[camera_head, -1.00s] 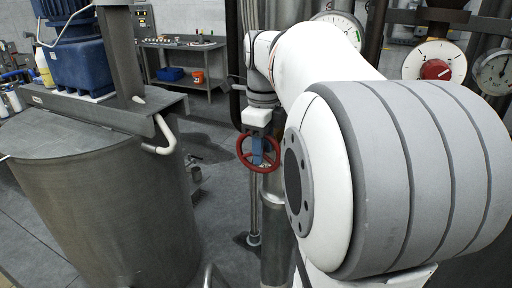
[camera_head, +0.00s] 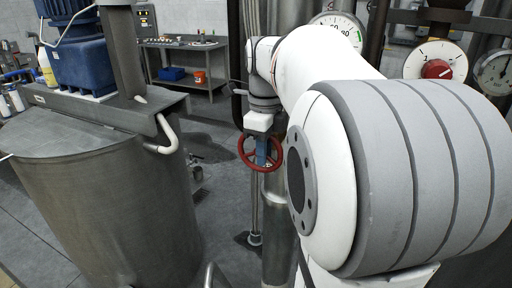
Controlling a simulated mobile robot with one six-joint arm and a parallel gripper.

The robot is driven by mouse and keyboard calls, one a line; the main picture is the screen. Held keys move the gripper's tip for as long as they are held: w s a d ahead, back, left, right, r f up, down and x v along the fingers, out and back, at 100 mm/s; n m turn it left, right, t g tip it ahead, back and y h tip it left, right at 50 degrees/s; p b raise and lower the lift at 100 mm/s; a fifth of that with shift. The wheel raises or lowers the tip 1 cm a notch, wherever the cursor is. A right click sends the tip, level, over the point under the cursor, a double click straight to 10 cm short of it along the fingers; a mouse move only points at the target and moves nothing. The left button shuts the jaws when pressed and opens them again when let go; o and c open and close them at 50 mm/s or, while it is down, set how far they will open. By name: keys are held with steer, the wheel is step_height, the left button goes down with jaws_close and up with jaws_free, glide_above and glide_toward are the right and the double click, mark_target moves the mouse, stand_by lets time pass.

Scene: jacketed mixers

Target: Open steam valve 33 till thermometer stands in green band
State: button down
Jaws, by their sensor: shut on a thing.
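A red handwheel valve (camera_head: 243,158) sits on the steel pipe left of my arm; no number 33 can be read on it. My gripper (camera_head: 261,134) is at the wheel, seen from behind and small; its fingers are mostly hidden, and it is shut on the wheel. A round dial with a green arc (camera_head: 340,22) shows above my arm, marked 60 and 80; its lower part and needle are hidden by my arm. A white dial with a red knob (camera_head: 436,69) and a grey-rimmed gauge (camera_head: 493,70) stand to its right.
A large grey jacketed mixer vessel (camera_head: 110,190) with a blue motor (camera_head: 78,62) fills the left. A workbench (camera_head: 187,47) with an orange container stands at the back. Vertical pipes stand close around the valve. Grey floor is clear between vessel and valve.

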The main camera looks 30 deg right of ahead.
steer(key=shift+r+p, duration=0.15)
steer(key=shift+p, duration=0.15)
steer(key=shift+w+r+g+h+p, duration=0.1)
steer(key=shift+g+h+p, duration=0.35)
steer(key=shift+g, duration=0.15)
steer(key=shift+w+a+r+g+h+p, duration=0.1)
steer(key=shift+a+g+h+p, duration=0.05)
steer(key=shift+g+h+p, duration=0.7)
steer(key=g+h, duration=0.1)
steer(key=g, duration=0.1)
steer(key=g+h, duration=0.2)
steer(key=shift+w+a+g+p, duration=0.1)
steer(key=shift+w+g+p, duration=0.05)
steer(key=shift+g+p, duration=0.15)
steer(key=shift+w+a+r+g+h+p, duration=0.1)
steer(key=shift+r+g+h+p, duration=0.05)
steer(key=shift+g+h+p, duration=0.4)
steer(key=shift+w+r+g+h+p, duration=0.1)
steer(key=shift+g+h+p, duration=0.35)
steer(key=shift+g, duration=0.15)
steer(key=shift+g+h+p, duration=0.4)
steer(key=shift+g+p, duration=0.1)
steer(key=shift+p, duration=0.45)
steer(key=shift+f, duration=0.2)
steer(key=c, duration=1.3)
jaws_free()
steer(key=shift+f, duration=0.1)
